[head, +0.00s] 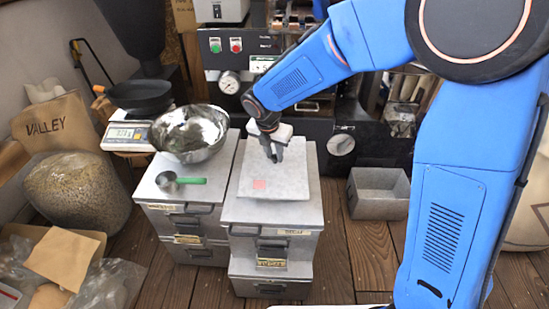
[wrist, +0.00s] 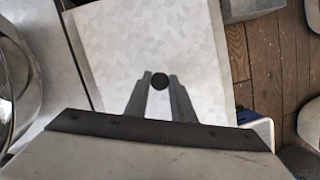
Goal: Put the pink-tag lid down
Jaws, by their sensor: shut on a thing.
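The pink-tag lid is a flat grey metal plate (head: 290,181) with a small pink tag near its front left corner. It lies level at the top of the right-hand stack of grey metal bins (head: 272,215); I cannot tell whether it touches the bin below. My gripper (head: 273,157) points down at the lid. In the wrist view, my gripper (wrist: 160,77) is shut on the lid's round black knob, and the lid (wrist: 150,40) fills the middle. The pink tag does not show there.
The left stack of bins (head: 155,190) stands close beside, carrying a steel bowl (head: 190,135) and a green-handled scoop (head: 190,181). An open grey bin (head: 378,192) sits on the wooden floor at right. A dark machine (head: 225,65) stands behind. Bean sacks (head: 75,190) are at left.

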